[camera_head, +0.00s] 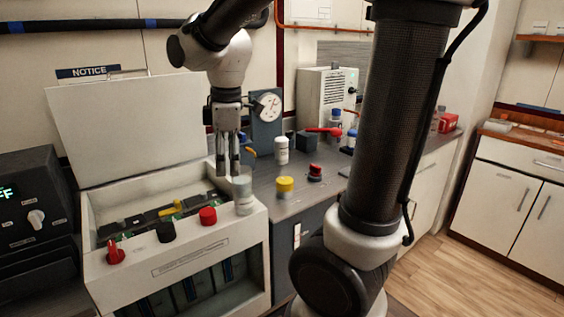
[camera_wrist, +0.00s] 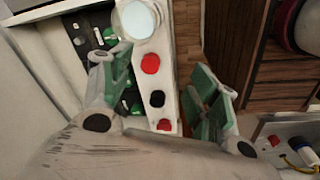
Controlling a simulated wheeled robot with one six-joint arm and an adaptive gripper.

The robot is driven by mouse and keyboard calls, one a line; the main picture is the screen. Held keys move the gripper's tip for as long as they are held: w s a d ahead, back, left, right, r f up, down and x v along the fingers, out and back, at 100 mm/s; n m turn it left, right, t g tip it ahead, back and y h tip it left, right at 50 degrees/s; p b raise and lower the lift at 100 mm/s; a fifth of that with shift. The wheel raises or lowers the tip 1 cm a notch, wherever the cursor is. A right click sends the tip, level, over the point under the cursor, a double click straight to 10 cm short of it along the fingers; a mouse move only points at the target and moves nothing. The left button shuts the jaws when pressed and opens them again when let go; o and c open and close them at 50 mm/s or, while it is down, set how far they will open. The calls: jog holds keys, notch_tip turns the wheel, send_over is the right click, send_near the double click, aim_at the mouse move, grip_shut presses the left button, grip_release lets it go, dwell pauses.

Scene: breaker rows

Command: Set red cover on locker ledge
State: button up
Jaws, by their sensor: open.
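A round red cover (camera_head: 208,214) sits on the pale front ledge (camera_head: 225,229) of the open white box, between a black knob (camera_head: 166,231) and a pale, translucent cylinder (camera_head: 243,190). In the wrist view the red cover (camera_wrist: 150,63) lies below the cylinder's round top (camera_wrist: 137,20) and above the black knob (camera_wrist: 157,98). My gripper (camera_head: 227,170) is open and empty, pointing down above the box's right end, close to the cylinder. Its spread green-padded fingers (camera_wrist: 160,72) frame the red cover in the wrist view. Which ledge is the locker ledge I cannot tell.
A red levered part (camera_head: 115,252) stands at the ledge's left end. The raised lid (camera_head: 130,130) stands behind the box. A yellow-topped jar (camera_head: 286,186), a red-and-black piece (camera_head: 315,172) and a white bottle (camera_head: 282,150) stand on the grey counter to the right.

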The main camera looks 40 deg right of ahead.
jog(key=s+d+r+m+t, duration=0.1)
jog(key=s+d+m, duration=0.3)
jog(key=s+m, duration=0.2)
jog(key=s+d+r+m+t, duration=0.1)
jog(key=s+d+m+t, duration=0.1)
jog(key=s+d+m, duration=0.2)
jog(key=s+m, duration=0.3)
jog(key=s, duration=0.1)
jog(key=shift+s+d, duration=0.15)
dwell(0.4)
